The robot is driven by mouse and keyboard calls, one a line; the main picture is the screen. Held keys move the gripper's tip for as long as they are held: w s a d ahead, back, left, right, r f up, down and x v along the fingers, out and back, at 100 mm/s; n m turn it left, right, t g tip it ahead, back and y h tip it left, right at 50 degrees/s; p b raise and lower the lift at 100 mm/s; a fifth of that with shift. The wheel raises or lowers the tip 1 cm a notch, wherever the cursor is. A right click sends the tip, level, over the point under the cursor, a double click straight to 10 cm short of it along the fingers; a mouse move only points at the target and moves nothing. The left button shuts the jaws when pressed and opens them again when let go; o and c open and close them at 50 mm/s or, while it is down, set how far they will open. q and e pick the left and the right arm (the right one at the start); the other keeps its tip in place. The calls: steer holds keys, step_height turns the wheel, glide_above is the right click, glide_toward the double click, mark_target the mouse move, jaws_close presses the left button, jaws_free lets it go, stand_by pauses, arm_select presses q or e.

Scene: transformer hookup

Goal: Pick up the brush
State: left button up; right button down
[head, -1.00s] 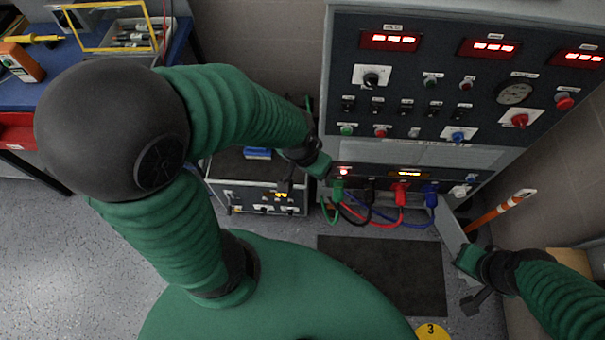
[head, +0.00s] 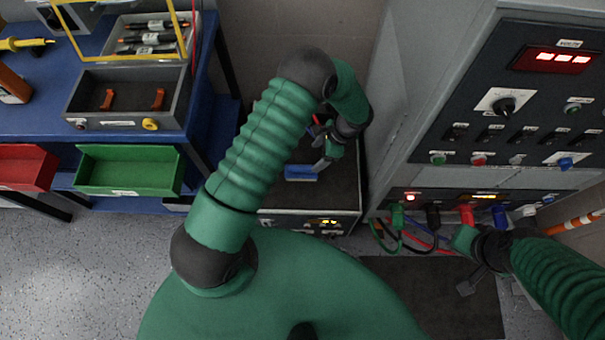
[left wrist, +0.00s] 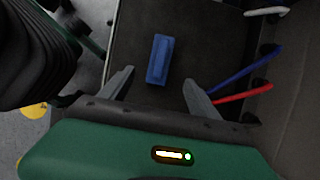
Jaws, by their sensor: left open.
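The brush is likely the small blue block-shaped item (head: 301,172) lying on the dark top of the grey equipment box; it also shows in the left wrist view (left wrist: 159,59). My left gripper (head: 324,160) is above the box top, close to the blue item. In the left wrist view its two grey fingers (left wrist: 153,88) are spread apart, with the blue item ahead between their lines and nothing held. My right gripper (head: 463,240) is at the lower right, in front of the panel's plugs; its jaws are too unclear to judge.
The grey equipment box (head: 280,222) stands beside the tall control cabinet (head: 425,75), whose coloured cables (head: 395,240) hang at its foot. A blue workbench (head: 30,120) with a grey tray (head: 125,121) and a green bin (head: 128,172) is at left.

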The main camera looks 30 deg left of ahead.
mark_target(305, 168)
arm_select(q)
steer(key=x, duration=0.3)
steer(key=a+x, duration=0.1)
steer(key=x, duration=0.3)
steer(key=shift+w+f+b, duration=0.1)
steer(key=shift+f+b, duration=0.1)
steer(key=shift+b, duration=0.2)
steer(key=shift+f, duration=0.25)
steer(key=shift+s+f+b, duration=0.2)
steer(key=shift+s+f, duration=0.05)
steer(key=shift+f, duration=0.35)
steer(key=shift+s+f+b, duration=0.2)
steer(key=shift+s+f, duration=0.1)
steer(key=shift+f, duration=0.3)
steer(key=x, duration=0.2)
steer(key=shift+a+f, duration=0.2)
steer(key=shift+a, duration=0.35)
steer(key=shift+c, duration=1.2)
steer(key=shift+d+r, duration=0.1)
steer(key=shift+d, duration=0.25)
steer(key=c, duration=1.2)
steer(key=shift+a, duration=0.2)
jaws_close()
arm_select(e)
steer(key=shift+a+f, duration=0.25)
steer(key=shift+f, duration=0.25)
steer(key=shift+a+f, duration=0.25)
steer(key=shift+f, duration=0.25)
